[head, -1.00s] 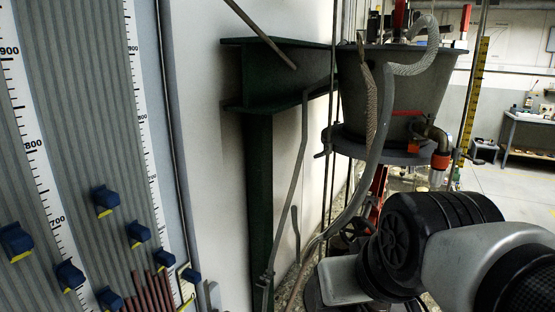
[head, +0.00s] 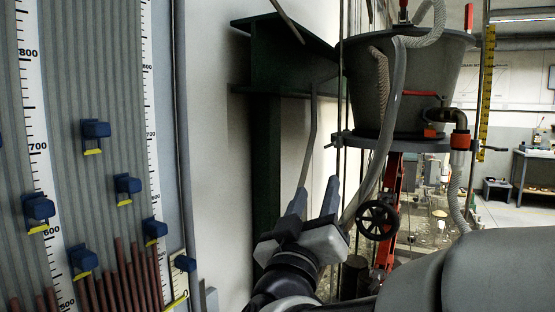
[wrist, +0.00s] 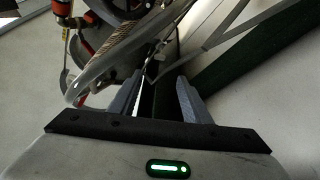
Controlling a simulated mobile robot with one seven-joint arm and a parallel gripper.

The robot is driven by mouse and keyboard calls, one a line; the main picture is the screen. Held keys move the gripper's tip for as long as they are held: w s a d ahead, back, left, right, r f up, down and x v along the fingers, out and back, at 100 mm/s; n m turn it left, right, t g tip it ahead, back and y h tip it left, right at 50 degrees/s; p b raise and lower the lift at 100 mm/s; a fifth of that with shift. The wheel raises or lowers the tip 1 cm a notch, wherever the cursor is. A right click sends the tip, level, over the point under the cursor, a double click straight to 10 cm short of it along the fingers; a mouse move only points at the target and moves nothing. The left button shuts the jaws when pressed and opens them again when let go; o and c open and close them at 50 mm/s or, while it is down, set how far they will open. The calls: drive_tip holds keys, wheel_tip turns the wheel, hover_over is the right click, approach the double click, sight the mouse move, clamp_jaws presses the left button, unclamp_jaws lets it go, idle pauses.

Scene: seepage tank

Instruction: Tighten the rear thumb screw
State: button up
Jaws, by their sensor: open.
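The rear thumb screw is too small to pick out with certainty. A small dark fitting (head: 340,138) sits where a thin vertical rod meets the left edge of the round grey platform (head: 412,146) under the tank (head: 410,85). My gripper (head: 315,195) is open and empty, fingers pointing up, below and left of this fitting and apart from it.
A green steel beam (head: 285,55) stands out from the wall at left. Grey hoses (head: 393,95) hang by the tank. A black handwheel (head: 377,219) on a red stand is right of my gripper. A ruled board (head: 95,160) with blue clips fills the left.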

sight(331, 145)
drive_tip(key=x, duration=1.7)
drive_tip(key=shift+r, duration=0.1)
drive_tip(key=c, duration=1.1)
drive_tip(key=shift+o, duration=0.3)
drive_tip(key=shift+w+f+m+h+b, duration=0.1)
drive_tip(key=shift+f+m+h+b, duration=0.3)
drive_tip(key=shift+m+b, duration=0.35)
drive_tip(key=m+h+b, duration=0.1)
drive_tip(key=m, duration=0.1)
drive_tip(key=m+h, duration=0.1)
drive_tip(key=m, duration=0.1)
drive_tip(key=m+g+b, duration=0.1)
drive_tip(key=m, duration=0.1)
drive_tip(key=shift+a+r+m+h+b, duration=0.15)
drive_tip(key=shift+r+m+h+b, duration=0.1)
drive_tip(key=shift+r+h+b, duration=0.15)
drive_tip(key=o, duration=1)
